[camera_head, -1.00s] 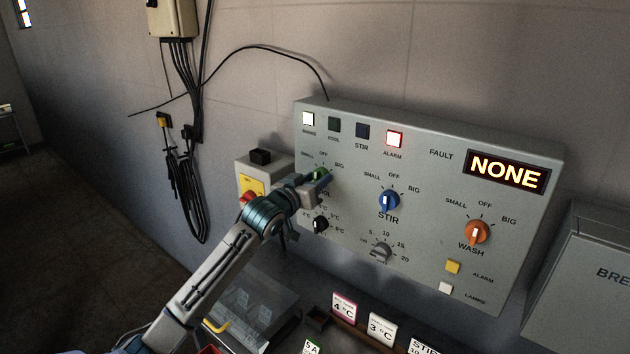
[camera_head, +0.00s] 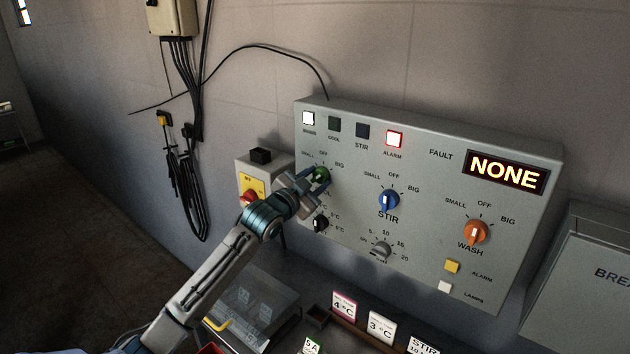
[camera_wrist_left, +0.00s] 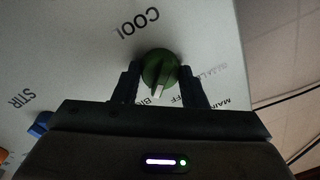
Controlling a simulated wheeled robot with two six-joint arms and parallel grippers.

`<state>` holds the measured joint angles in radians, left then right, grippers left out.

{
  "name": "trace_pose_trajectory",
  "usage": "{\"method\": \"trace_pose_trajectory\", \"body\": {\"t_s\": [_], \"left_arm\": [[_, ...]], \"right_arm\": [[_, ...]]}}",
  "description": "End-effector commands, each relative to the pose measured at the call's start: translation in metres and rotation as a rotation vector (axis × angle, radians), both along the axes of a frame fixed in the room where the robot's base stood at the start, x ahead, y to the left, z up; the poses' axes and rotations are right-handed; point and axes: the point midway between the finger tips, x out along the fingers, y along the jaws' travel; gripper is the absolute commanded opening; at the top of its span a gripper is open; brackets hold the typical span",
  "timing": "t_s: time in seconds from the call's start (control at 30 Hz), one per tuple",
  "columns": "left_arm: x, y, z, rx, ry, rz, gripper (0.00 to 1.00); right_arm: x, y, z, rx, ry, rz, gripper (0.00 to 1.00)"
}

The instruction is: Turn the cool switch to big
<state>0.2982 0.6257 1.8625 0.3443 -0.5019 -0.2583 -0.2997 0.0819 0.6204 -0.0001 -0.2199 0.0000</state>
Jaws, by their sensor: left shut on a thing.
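The cool switch is a green knob (camera_head: 321,174) at the panel's upper left, under the labels SMALL, OFF and BIG. My left gripper (camera_head: 312,182) is at it, its fingers on either side of the knob and shut on it. In the left wrist view the green knob (camera_wrist_left: 158,68) sits between the two dark fingers (camera_wrist_left: 160,84). Its white pointer faces down in that view, between the BIG and OFF labels, which the gripper partly hides. The COOL label shows above the knob there. My right gripper is not in view.
The blue STIR knob (camera_head: 388,200), orange WASH knob (camera_head: 476,232) and black dial (camera_head: 321,223) are on the same panel (camera_head: 430,260).

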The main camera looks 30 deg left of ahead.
Motion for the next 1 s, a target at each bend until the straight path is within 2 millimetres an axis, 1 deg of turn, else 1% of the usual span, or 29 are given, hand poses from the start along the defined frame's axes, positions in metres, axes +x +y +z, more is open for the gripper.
{"method": "trace_pose_trajectory", "body": {"t_s": [0.3, 0.73, 0.77, 0.8, 0.87, 1.0], "left_arm": [[0.0, 0.0003, 0.0002, 0.086, -0.008, 0.0, 0.15], [0.0, 0.0003, 0.0003, 0.096, -0.009, 0.0, 0.15], [0.0, 0.0003, 0.0003, 0.096, -0.009, 0.0, 0.4], [0.0, 0.0003, 0.0003, 0.096, -0.009, 0.0, 0.48], [0.0, 0.0003, 0.0003, 0.095, -0.008, 0.0, 0.6], [0.0, 0.0002, 0.0001, 0.095, -0.008, 0.0, 0.6]], "right_arm": [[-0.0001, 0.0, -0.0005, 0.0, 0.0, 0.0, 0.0], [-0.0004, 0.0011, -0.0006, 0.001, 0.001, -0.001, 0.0], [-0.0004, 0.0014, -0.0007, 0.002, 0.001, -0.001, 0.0], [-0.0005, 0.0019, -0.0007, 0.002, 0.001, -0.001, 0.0], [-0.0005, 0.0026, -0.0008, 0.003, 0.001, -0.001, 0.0], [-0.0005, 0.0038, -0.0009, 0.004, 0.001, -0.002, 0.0]]}}
